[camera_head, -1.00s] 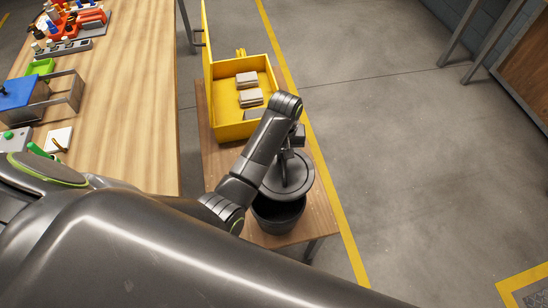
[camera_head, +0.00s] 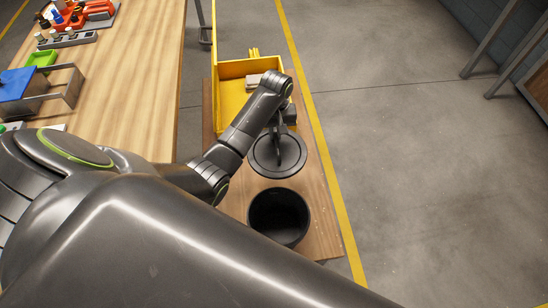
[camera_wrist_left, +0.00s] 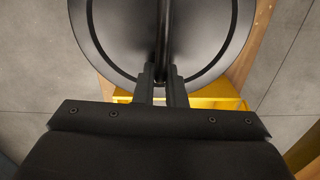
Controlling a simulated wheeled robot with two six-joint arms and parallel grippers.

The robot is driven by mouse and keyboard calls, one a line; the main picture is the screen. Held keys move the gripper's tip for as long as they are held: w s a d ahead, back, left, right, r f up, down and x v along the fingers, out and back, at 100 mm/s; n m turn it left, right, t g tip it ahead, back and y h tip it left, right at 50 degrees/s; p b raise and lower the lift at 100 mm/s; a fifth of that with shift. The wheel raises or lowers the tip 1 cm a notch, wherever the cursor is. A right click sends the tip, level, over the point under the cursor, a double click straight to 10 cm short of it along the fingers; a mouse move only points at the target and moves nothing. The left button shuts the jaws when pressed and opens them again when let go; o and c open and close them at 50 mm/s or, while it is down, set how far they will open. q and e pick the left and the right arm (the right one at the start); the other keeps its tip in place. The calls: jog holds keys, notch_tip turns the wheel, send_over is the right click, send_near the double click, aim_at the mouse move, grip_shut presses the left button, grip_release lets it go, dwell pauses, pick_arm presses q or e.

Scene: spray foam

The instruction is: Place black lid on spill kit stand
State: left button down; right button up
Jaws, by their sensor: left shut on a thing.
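The round black lid (camera_head: 277,156) is held in the air by its upright handle in my left gripper (camera_head: 281,134). In the left wrist view the two fingers (camera_wrist_left: 161,78) are shut on the handle, with the lid's disc (camera_wrist_left: 115,35) beyond them. A black open bucket (camera_head: 279,216) stands on the small wooden stand (camera_head: 318,232), nearer to me than the lid. Its mouth is uncovered and it looks empty. The lid is between the bucket and the yellow box (camera_head: 233,100). My right gripper is not in view.
The yellow box stands on the far part of the stand with its lid up and grey-beige pads inside. A long wooden workbench (camera_head: 130,110) with bottles and trays is on the left. Open grey floor (camera_head: 410,150) lies to the right.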

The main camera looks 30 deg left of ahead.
aim_at(273, 143)
pick_arm(q)
jog(key=f+b, duration=0.3)
jog(key=f, duration=0.3)
jog(key=f+b, duration=0.2)
jog(key=f, duration=0.4)
jog(key=a+f+b, duration=0.1)
jog(key=f+b, duration=0.2)
jog(key=f, duration=0.3)
jog(key=shift+w+f+b, duration=0.15)
jog(key=shift+f+b, duration=0.2)
jog(key=shift+f, duration=0.15)
jog(key=c, duration=1.5)
grip_release()
notch_tip(273, 143, up, 12)
jog(key=shift+r+p, duration=0.15)
jog(key=shift+p, duration=0.95)
jog(key=shift+r, duration=0.1)
